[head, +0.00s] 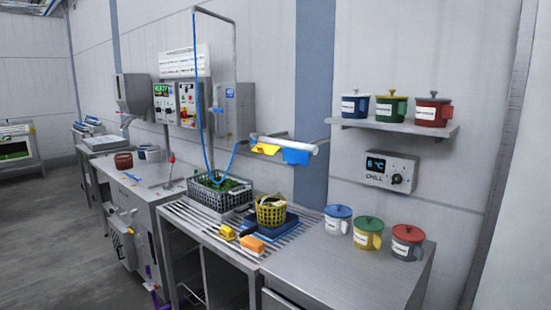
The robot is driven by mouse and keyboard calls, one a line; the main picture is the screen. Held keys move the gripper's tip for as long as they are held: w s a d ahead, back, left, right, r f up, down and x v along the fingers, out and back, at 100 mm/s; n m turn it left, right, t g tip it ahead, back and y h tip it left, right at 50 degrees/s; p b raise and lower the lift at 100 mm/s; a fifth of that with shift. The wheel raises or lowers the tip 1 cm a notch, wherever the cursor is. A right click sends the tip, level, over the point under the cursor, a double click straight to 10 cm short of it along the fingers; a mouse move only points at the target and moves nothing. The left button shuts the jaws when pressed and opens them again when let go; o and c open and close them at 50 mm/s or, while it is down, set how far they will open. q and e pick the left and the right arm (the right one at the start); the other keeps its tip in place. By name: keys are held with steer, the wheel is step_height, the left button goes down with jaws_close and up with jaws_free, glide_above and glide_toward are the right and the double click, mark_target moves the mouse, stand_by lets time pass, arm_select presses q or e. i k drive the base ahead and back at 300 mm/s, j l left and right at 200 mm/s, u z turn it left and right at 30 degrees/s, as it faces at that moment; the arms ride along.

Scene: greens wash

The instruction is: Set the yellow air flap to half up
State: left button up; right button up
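The yellow air flap (265,148) sits on a white horizontal tube (285,143) on the back wall, above the slatted drain counter. It is at the left part of the tube, left of a blue flap (296,157). The yellow flap looks tilted out from the tube, but its exact angle is too small to tell. Neither of my grippers shows in the head view.
Below the flaps stand a dark crate of greens (221,193) and a yellow basket (271,212) on a blue scale. Orange and yellow blocks lie in front. Lidded mugs stand on the right counter (325,262) and wall shelf (395,126). A blue hose hangs left of the tube.

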mark_target(265, 149)
steer(key=i+l+u, duration=0.15)
steer(key=i, duration=0.15)
steer(key=i+j+z, duration=0.1)
steer(key=z, duration=0.85)
steer(key=i+j+z, duration=0.1)
steer(key=j+z, duration=1)
steer(key=j, duration=0.9)
